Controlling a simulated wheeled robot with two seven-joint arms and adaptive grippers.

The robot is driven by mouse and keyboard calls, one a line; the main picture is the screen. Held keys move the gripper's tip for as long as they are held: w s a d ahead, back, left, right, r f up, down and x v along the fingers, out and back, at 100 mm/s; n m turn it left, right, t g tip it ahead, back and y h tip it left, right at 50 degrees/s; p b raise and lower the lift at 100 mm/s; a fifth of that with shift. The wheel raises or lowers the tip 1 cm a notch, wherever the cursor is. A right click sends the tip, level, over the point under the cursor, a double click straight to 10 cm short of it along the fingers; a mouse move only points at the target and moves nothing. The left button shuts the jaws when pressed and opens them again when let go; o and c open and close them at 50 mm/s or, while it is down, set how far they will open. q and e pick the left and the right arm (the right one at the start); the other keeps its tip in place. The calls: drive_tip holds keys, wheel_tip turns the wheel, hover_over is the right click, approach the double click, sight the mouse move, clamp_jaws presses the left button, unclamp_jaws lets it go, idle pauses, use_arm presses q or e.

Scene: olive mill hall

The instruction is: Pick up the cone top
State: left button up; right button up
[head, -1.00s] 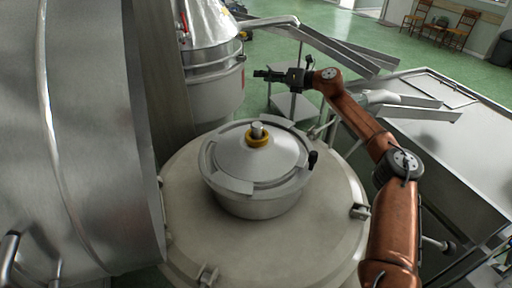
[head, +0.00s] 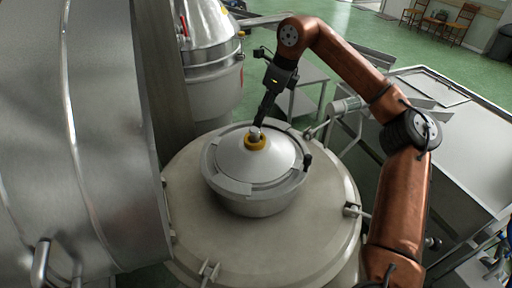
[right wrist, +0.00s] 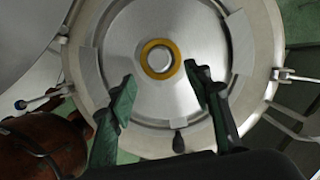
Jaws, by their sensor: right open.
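The cone top (head: 254,160) is a shiny metal cone with a yellow ring and a small metal knob at its peak. It sits in a round metal pan on a large pale drum lid. My right gripper (head: 259,122) points down just above and behind the knob in the head view. In the right wrist view the cone top (right wrist: 135,38) lies below, with the ringed knob (right wrist: 160,60) ahead of and between the two open fingers (right wrist: 165,88). The fingers hold nothing. My left gripper is not in view.
A large metal cylinder (head: 100,130) stands close on the left. A second metal vessel (head: 212,85) stands behind the drum. The drum lid (head: 290,240) has clamps around its rim. A metal table (head: 450,130) is on the right.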

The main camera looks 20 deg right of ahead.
sight(256, 129)
drive_tip(key=shift+p+x, duration=0.8)
drive_tip(key=shift+x, duration=3.05)
drive_tip(key=shift+r, duration=0.1)
drive_tip(key=shift+c, duration=0.4)
clamp_jaws()
drive_tip(key=shift+w+r, duration=0.15)
drive_tip(key=shift+r, duration=0.05)
